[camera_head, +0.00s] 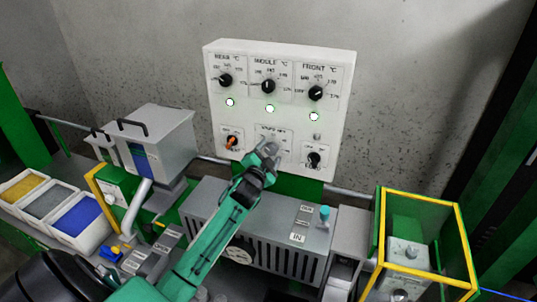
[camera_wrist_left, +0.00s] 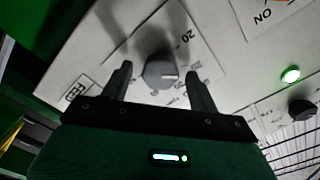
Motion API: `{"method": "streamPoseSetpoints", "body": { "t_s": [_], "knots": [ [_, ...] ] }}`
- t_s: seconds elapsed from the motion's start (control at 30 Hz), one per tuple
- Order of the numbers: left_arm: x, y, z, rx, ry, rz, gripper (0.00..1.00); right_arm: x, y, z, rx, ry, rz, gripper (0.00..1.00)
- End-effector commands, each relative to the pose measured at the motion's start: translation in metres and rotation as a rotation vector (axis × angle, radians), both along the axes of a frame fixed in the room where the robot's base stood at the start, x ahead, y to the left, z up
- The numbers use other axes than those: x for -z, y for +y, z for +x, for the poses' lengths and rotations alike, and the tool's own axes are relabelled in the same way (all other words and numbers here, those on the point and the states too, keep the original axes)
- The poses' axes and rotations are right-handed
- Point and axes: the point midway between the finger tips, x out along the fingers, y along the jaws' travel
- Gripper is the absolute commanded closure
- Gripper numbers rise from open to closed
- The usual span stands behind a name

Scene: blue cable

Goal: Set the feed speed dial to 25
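A white control panel (camera_head: 330,130) hangs on the wall in the head view. My left gripper (camera_head: 268,150) is at its lower middle and covers most of the dial there. In the left wrist view, a grey knob (camera_wrist_left: 158,68) with a pale pointer line stands between the open fingertips of my left gripper (camera_wrist_left: 160,70). A gap shows on each side of the knob. The number 20 is printed to its right, and a partly hidden label starting with FEE (camera_wrist_left: 76,89) is at the left. The pointer's exact reading is unclear. My right gripper is not in view.
Three black dials, including the middle one (camera_head: 268,87), line the panel's top above lit lamps. An orange switch (camera_head: 232,142) and a black dial (camera_head: 313,160) flank my gripper. Below are a grey slotted housing (camera_head: 275,245) and a yellow-framed guard (camera_head: 463,235).

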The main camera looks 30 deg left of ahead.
Motion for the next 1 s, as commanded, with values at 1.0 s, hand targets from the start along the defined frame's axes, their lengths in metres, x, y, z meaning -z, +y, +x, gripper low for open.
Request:
{"method": "streamPoseSetpoints", "body": {
  "t_s": [1.0],
  "knots": [
    [0.003, -0.029, -0.121, 0.001, 0.000, 0.000, 0.39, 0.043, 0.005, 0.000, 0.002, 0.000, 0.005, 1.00]
  ]
}}
